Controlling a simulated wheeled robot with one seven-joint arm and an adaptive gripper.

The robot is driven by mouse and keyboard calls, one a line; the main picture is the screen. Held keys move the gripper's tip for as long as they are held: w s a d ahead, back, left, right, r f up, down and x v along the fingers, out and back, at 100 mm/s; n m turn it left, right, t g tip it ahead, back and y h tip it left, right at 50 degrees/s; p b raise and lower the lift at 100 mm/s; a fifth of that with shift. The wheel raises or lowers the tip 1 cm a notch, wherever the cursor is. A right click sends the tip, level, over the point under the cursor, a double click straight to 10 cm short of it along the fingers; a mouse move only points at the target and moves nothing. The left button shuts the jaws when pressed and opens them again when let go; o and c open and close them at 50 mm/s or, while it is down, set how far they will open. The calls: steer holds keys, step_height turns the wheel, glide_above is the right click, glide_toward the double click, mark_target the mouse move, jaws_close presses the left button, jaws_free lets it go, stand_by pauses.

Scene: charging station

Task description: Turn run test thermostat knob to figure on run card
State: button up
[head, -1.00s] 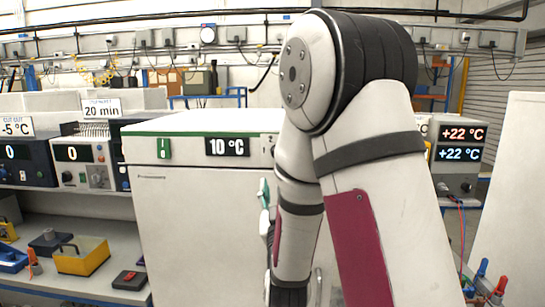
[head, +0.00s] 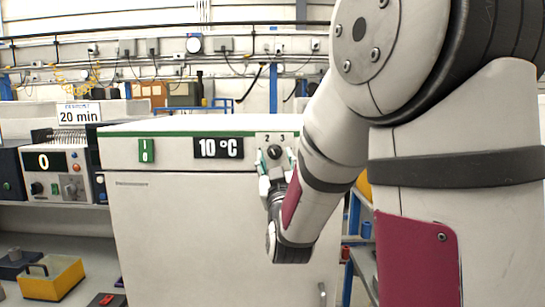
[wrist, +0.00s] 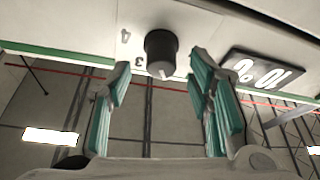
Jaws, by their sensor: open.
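The thermostat knob (head: 274,152) is dark and round, on the pale upper panel of the white cabinet (head: 200,220). Figures 2 and 3 show above it in the head view. In the wrist view the knob (wrist: 160,48) has a pale mark at its lower end, with figures 3 and 4 to its left. A black plate reading 10 °C (head: 218,148) is left of the knob. My gripper (head: 275,166) is open in front of the panel. In the wrist view its green-padded fingers (wrist: 160,76) lie either side of the knob, apart from it; the knob looks a little beyond the tips.
A green switch (head: 147,151) is at the panel's left. Left of the cabinet are an instrument showing 0 (head: 56,174) and a 20 min card (head: 79,114). A yellow box (head: 52,278) lies on the lower shelf. My arm hides much of the right side.

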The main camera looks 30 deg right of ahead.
steer(key=shift+x, duration=1.15)
steer(key=shift+f, duration=0.1)
jaws_close()
